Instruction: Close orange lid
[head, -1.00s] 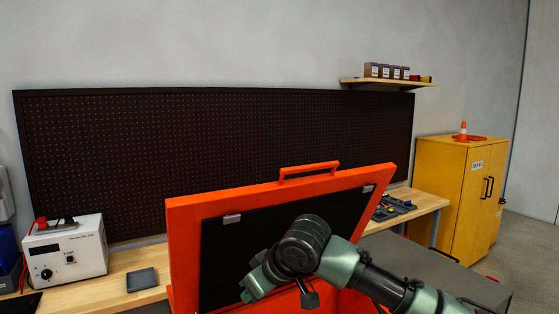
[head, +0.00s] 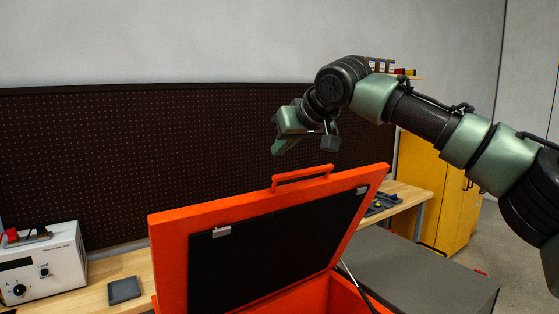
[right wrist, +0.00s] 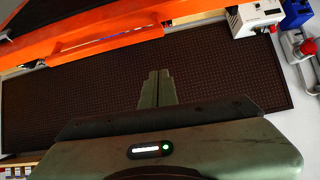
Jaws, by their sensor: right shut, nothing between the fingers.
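The orange lid (head: 270,235) stands raised and tilted, its black inner face toward me, with an orange handle (head: 302,177) on its top edge. The orange box (head: 335,297) below it is open and only partly in view. My right gripper (head: 280,151) is above the lid's top edge, a little behind and left of the handle, apart from it. In the right wrist view the shut, empty fingers (right wrist: 157,88) show against the dark pegboard, with the orange lid edge (right wrist: 130,38) beyond them. My left gripper is not in view.
A wooden workbench (head: 407,203) runs behind the box, under a dark pegboard (head: 120,150). A white power supply (head: 50,262) and a small grey tray (head: 124,290) sit on it at left. A yellow cabinet (head: 455,215) stands at right. A grey surface (head: 440,275) lies beside the box.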

